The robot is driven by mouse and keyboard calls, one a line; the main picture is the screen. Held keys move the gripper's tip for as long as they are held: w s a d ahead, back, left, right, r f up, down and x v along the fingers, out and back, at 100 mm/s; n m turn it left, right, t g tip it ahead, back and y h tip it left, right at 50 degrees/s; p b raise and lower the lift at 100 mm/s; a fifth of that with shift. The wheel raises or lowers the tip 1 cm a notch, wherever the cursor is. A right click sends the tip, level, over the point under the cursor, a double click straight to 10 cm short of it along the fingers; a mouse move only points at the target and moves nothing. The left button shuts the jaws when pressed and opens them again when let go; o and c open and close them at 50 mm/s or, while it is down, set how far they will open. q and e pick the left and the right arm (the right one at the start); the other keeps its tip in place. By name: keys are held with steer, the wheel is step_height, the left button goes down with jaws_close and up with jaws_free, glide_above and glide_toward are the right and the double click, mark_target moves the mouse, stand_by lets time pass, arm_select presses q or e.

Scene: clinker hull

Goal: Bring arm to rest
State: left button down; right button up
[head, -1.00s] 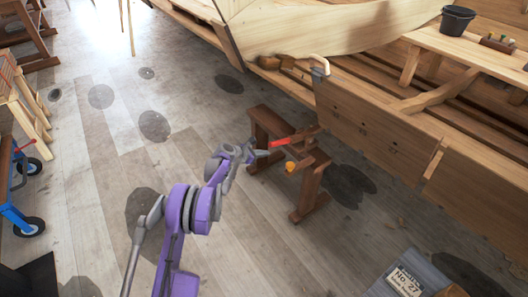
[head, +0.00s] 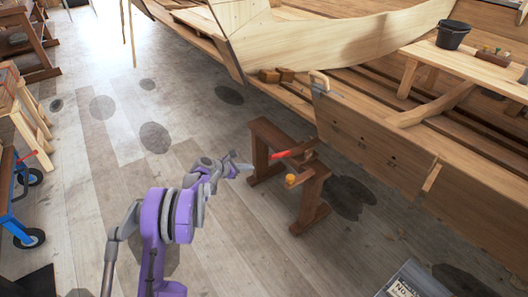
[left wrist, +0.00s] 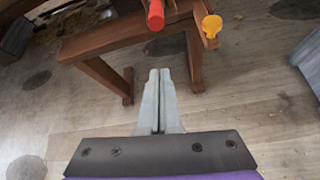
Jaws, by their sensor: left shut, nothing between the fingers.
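My left arm is purple and grey and reaches in from the lower left in the head view. Its gripper (head: 244,167) is shut and empty, a little left of a dark brown wooden stand (head: 312,198) and apart from it. In the left wrist view the two grey fingers (left wrist: 158,80) lie together, pointing at the stand (left wrist: 110,42). A red-handled tool (head: 284,155) and a yellow-orange handle (head: 291,180) are on the stand. Both handles also show beyond the fingertips in the left wrist view, red (left wrist: 156,14) and yellow (left wrist: 212,25). My right gripper is not in view.
A wooden clinker hull (head: 375,135) fills the upper right. A bench (head: 430,48) there carries a black bucket (head: 454,34). A blue trolley (head: 18,222) stands at the left edge. A labelled box (head: 402,286) is at the bottom right. Plank floor lies open at centre left.

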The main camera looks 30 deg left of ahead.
arm_select(q)
steer(key=s+d+r+m+g, duration=0.1)
steer(key=s+d+r+m, duration=0.25)
steer(key=d, duration=0.35)
steer(key=s+d+r+m+g, duration=0.2)
steer(key=s+d+r+m, duration=0.1)
steer(key=s+d+m, duration=0.3)
steer(key=s+d+r+m+g, duration=0.1)
steer(key=s+d+r+m, duration=0.25)
steer(key=d, duration=0.45)
steer(key=s+d+f+m+g+y, duration=0.15)
steer(key=s+d+m, duration=0.25)
steer(key=s+m, duration=0.65)
steer(key=s+d+m+g+y, duration=0.15)
steer(key=s+d+m, duration=0.35)
steer(key=s, duration=1.1)
step_height(320, 180, up, 23)
steer(key=w+a+m+t+p, duration=0.1)
steer(key=p, duration=1.8)
steer(key=shift+w+y+p, duration=0.15)
steer(key=shift+y+p, duration=0.25)
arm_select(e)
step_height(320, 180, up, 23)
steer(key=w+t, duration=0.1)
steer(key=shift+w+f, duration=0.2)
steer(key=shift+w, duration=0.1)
